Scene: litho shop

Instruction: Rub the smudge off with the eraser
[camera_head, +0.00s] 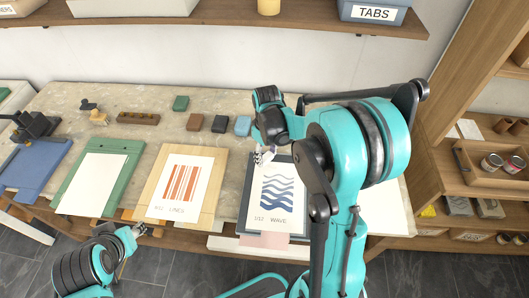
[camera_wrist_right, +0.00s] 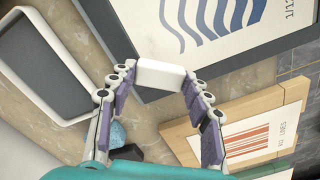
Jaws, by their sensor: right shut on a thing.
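The white eraser (camera_wrist_right: 161,74) is gripped between the fingertips of my right gripper (camera_wrist_right: 155,78) in the wrist view. In the head view, my right gripper (camera_head: 262,156) is at the upper left edge of the dark board (camera_head: 244,208) carrying the blue WAVE print (camera_head: 277,196). In the wrist view, the eraser is near the edge of this board (camera_wrist_right: 213,68); I cannot tell whether it touches. I cannot make out a smudge. My left gripper (camera_head: 140,229) is low at the left, in front of the bench and away from the print; its jaws are too small to read.
A wooden board (camera_head: 213,207) with the red LINES print (camera_head: 184,184) lies left of the WAVE board. Further left are a green board (camera_head: 123,150) and a blue one (camera_head: 38,166).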

